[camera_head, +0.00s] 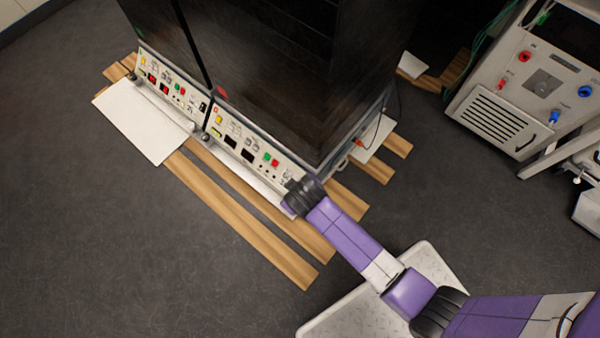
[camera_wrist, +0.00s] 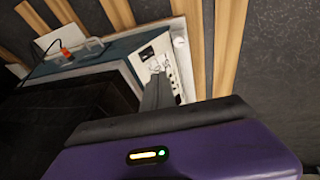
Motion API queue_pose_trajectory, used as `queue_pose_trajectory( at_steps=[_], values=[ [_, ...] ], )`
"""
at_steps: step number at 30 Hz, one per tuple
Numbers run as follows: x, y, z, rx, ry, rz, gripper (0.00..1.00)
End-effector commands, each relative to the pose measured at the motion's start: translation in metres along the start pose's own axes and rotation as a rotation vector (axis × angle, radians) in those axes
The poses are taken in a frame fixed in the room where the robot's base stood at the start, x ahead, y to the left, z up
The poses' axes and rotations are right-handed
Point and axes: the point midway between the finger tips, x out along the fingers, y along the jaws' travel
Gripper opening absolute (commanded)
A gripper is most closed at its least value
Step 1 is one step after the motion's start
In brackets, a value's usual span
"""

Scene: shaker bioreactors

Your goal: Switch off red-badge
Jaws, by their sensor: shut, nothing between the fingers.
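The red badge (camera_head: 222,91) is a small red mark on the dark front of the right-hand shaker unit (camera_head: 330,80). Below it runs that unit's pale control panel (camera_head: 250,150), with a yellow switch (camera_head: 218,120), dark displays, and a green button (camera_head: 267,157) beside a red one (camera_head: 275,162). My gripper (camera_wrist: 157,84) is shut and empty, its fingers pointing at the panel's right end. In the wrist view the panel (camera_wrist: 172,62) shows steeply foreshortened beside the fingers; I cannot tell whether they touch it. In the head view my wrist hides the panel's right end.
A second unit with a similar panel (camera_head: 170,85) adjoins on the left. Wooden slats (camera_head: 240,210) and a white plate (camera_head: 145,125) lie on the floor in front. A grey machine (camera_head: 510,95) stands at right. Dark floor at left is clear.

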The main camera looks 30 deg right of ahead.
Motion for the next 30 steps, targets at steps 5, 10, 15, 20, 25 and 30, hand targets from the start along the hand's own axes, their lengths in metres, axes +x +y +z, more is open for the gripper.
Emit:
queue_pose_trajectory(
  at_steps=[5,10,15,20,25,30],
  values=[
    [0.012,-0.001,0.001,0.0,0.0,0.0,0.0],
    [0.041,-0.001,0.001,0.0,0.0,0.0,0.0],
    [0.076,-0.001,0.002,0.001,0.0,0.0,0.0],
    [0.106,-0.001,0.002,0.002,0.0,0.0,0.0],
    [0.126,0.01,0.007,0.003,0.0,0.0,0.0],
    [0.134,0.016,0.009,0.002,0.002,0.0,0.0]
  ],
)
